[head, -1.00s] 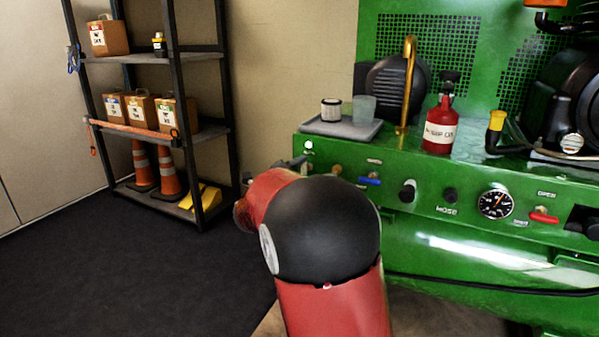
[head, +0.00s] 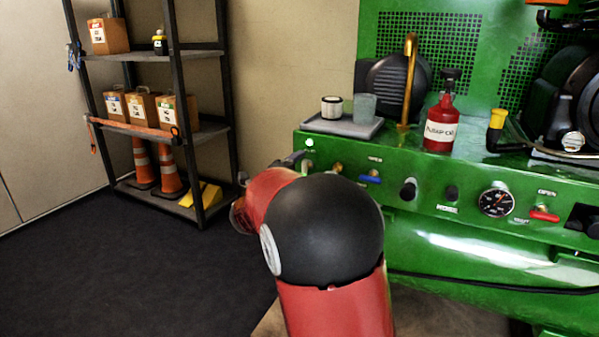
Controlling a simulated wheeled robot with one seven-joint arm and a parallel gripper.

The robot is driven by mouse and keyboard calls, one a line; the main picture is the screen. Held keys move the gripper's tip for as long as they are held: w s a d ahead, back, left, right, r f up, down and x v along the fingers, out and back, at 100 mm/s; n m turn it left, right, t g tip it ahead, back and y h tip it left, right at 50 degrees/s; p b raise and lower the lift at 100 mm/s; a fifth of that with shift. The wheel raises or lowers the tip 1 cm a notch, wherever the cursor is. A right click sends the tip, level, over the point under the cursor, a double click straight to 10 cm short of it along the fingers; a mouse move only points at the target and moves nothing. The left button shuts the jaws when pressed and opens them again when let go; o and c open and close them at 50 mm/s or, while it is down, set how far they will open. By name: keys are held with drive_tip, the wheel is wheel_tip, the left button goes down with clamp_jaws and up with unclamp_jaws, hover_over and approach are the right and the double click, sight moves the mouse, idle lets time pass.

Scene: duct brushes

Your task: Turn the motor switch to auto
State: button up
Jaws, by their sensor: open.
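The green machine's front panel (head: 425,203) runs from the middle to the right. No control reads clearly as the motor switch, and my arm covers part of the panel's left end. A small indicator lamp (head: 310,142) sits at that end. My arm, red with a black joint, fills the lower middle. Only a dark bit of my gripper (head: 291,159) shows beyond the arm, close to the panel's left end; its fingertips are mostly hidden, and I cannot tell whether it touches anything.
The panel has a blue lever (head: 370,180), a black knob (head: 408,191), a gauge (head: 496,202) and a red lever (head: 544,216). A grey tray (head: 335,127) and red oil bottle (head: 440,122) stand on top. A shelf rack (head: 205,130) stands left; the floor before it is clear.

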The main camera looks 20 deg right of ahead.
drive_tip(key=v, duration=0.6)
drive_tip(key=shift+s+a, duration=0.25)
drive_tip(key=shift+a, duration=0.05)
